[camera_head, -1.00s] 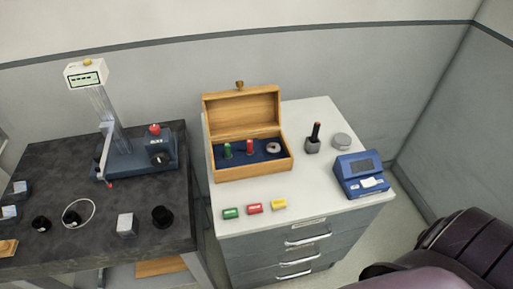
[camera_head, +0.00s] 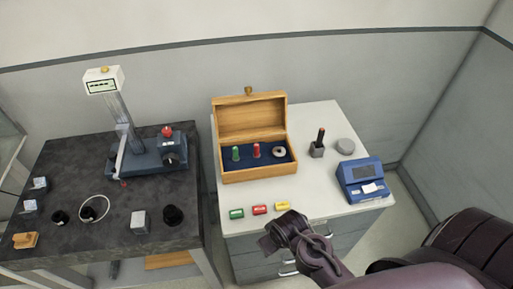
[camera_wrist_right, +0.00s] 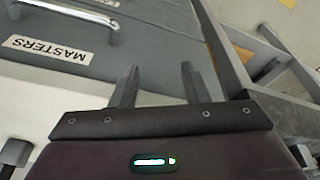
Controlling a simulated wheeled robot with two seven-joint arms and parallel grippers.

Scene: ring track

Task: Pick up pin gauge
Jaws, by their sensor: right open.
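A wooden box (camera_head: 253,176) stands open on the white-topped cabinet. On its blue lining stand a green pin (camera_head: 236,153) and a red pin (camera_head: 257,151), upright, beside a grey ring (camera_head: 279,152). To its right, a grey block (camera_head: 317,151) holds an upright dark pin with an orange-red top (camera_head: 321,136). I cannot tell which of these is the pin gauge. My right gripper (camera_head: 268,243) is at the cabinet's front edge, below the box. In the right wrist view its fingers (camera_wrist_right: 158,82) are apart and empty, facing the drawer fronts. My left gripper is not in view.
Green (camera_head: 237,213), red (camera_head: 260,210) and yellow (camera_head: 283,206) tags lie near the cabinet's front edge. A blue device (camera_head: 361,178) and a grey disc (camera_head: 345,145) stand on the right. A dark bench (camera_head: 100,225) with a height gauge (camera_head: 145,160) is on the left. A drawer label reads MASTERS (camera_wrist_right: 45,48).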

